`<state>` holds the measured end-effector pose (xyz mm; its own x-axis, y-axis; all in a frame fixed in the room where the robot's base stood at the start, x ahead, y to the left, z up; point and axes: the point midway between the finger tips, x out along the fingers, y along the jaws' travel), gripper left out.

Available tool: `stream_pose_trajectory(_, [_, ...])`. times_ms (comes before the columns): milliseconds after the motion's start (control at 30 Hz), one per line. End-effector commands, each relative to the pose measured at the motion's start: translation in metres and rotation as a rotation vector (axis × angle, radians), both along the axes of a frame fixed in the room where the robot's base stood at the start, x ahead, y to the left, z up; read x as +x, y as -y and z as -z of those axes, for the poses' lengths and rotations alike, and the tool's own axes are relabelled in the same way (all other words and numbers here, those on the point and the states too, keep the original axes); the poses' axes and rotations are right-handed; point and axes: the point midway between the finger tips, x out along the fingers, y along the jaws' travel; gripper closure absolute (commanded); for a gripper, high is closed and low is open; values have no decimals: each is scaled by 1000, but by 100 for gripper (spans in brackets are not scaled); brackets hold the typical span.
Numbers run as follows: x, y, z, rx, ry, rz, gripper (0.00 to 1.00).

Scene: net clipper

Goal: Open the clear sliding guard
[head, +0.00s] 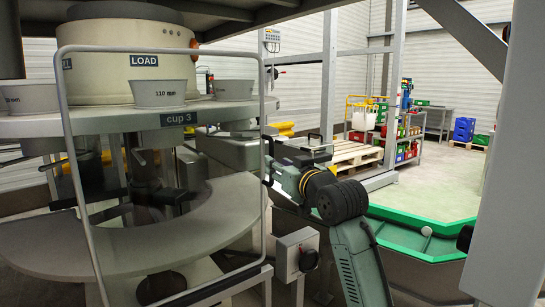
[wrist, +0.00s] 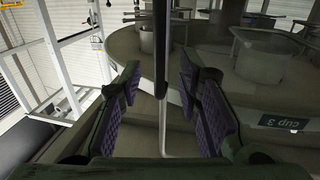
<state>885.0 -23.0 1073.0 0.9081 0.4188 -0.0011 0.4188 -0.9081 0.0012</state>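The clear sliding guard (head: 160,49) is a see-through panel in a rounded grey frame, standing in front of the round machine in the head view. A dark upright bar, seemingly its handle (wrist: 160,50), and the pale frame edge (wrist: 163,130) run down the middle of the wrist view. My gripper (head: 268,164) is at the guard's right edge in the head view. In the wrist view my gripper (wrist: 163,98) is open, with one purple-padded finger on each side of the bar. Gaps show on both sides. Whether the bar lies fully between the pads in depth is unclear.
Behind the guard are the round table with cups (head: 178,93), a "cup 3" label (head: 178,119) and a curved lower shelf (head: 150,243). A grey control box (head: 298,254) stands below my arm. A green-rimmed trough (head: 400,241) lies to the right.

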Motion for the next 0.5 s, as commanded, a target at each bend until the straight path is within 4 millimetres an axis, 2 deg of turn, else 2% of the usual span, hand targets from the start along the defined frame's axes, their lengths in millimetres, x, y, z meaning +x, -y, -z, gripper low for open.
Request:
stream_pose_trajectory(200, [34, -16, -2, -2, -1, 0, 69])
stream_pose_trajectory(500, [49, -23, 0, 0, 1, 0, 69])
